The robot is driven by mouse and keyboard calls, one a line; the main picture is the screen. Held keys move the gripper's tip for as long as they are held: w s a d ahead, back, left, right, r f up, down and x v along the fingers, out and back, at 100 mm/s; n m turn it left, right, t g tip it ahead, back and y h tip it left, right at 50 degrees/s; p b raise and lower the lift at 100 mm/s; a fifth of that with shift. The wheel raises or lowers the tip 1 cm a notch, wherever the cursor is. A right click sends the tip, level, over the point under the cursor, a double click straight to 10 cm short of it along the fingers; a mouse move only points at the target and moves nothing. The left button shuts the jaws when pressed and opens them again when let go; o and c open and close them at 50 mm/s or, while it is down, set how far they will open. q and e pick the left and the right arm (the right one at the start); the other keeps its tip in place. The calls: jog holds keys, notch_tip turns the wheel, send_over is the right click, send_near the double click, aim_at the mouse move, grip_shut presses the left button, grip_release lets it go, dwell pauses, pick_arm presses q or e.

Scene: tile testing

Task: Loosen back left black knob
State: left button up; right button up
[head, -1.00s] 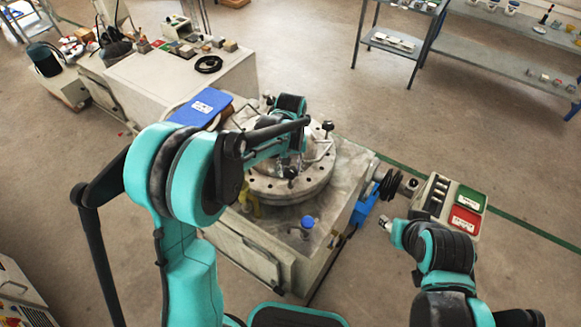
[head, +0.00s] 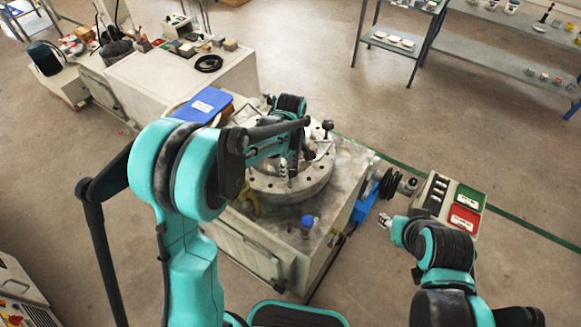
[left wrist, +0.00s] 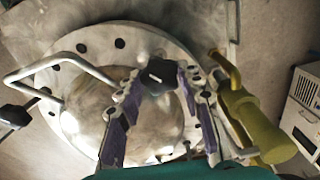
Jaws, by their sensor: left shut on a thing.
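A black knob (left wrist: 158,75) lies between the fingertips of my left gripper (head: 291,166) in the left wrist view, and the gripper is shut on it. The gripper is over the round metal lid (head: 262,184) of the machine in the head view. A second black knob (left wrist: 14,116) is at the left edge of the wrist view. In the head view, another black knob (head: 327,125) stands at the lid's right rim. My right gripper (head: 386,222) is beside the machine at the right; its jaws are too small to read.
The lid sits on a grey cabinet (head: 254,238) with a blue-capped fitting (head: 307,222) in front. A bent metal handle (left wrist: 62,61) and a yellow lever (left wrist: 258,128) flank the gripper. A control box (head: 462,207) stands at the right.

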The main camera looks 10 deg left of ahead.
pick_arm(q)
jog(key=shift+n, duration=0.6)
jog(key=o, duration=1.2)
notch_tip(320, 180, up, 12)
